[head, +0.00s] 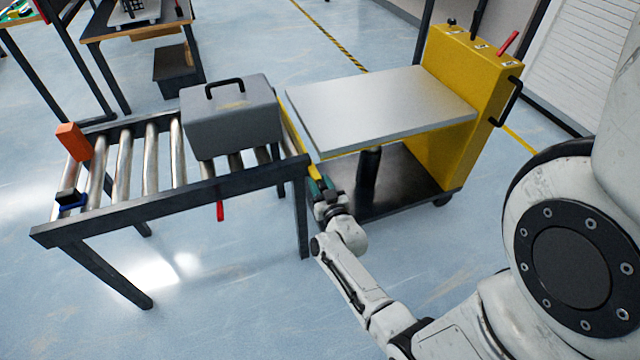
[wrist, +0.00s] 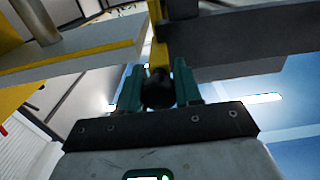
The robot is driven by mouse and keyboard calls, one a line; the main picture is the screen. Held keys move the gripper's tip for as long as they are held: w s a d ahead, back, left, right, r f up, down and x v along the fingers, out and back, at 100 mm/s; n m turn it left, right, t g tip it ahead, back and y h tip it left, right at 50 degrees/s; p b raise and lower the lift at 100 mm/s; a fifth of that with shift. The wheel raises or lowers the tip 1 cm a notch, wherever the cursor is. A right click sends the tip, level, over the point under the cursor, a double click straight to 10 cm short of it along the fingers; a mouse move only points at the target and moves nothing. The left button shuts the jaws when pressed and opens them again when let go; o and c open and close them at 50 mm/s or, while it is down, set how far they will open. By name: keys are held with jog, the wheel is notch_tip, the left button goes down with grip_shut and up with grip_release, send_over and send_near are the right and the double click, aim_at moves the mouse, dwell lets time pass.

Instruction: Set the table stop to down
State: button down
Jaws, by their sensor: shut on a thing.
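The roller table (head: 175,192) stands at left with a grey case (head: 232,125) on its rollers. The table stop shows as a yellow bar (head: 294,138) along the table's right end, beside the case. A yellow lever (head: 315,171) comes off that end near the table's corner. My gripper (head: 323,187) is at this lever, just outside the frame. In the wrist view, its teal fingers (wrist: 160,88) are shut on the lever's black knob (wrist: 158,90), with the yellow lever (wrist: 159,48) rising behind. The fingers hide the knob in the head view.
A lift cart with a grey top (head: 375,108) and yellow column (head: 462,105) stands close to the right of my gripper. A red handle (head: 220,211) hangs below the roller table's front rail. An orange block (head: 73,141) is at the table's left end. Front floor is clear.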

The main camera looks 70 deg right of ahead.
jog(key=c, duration=0.8)
grip_release()
jog(key=v, duration=1)
jog(key=shift+s+a+p, duration=0.25)
jog(key=shift+s+p, duration=0.05)
jog(key=shift+p, duration=0.1)
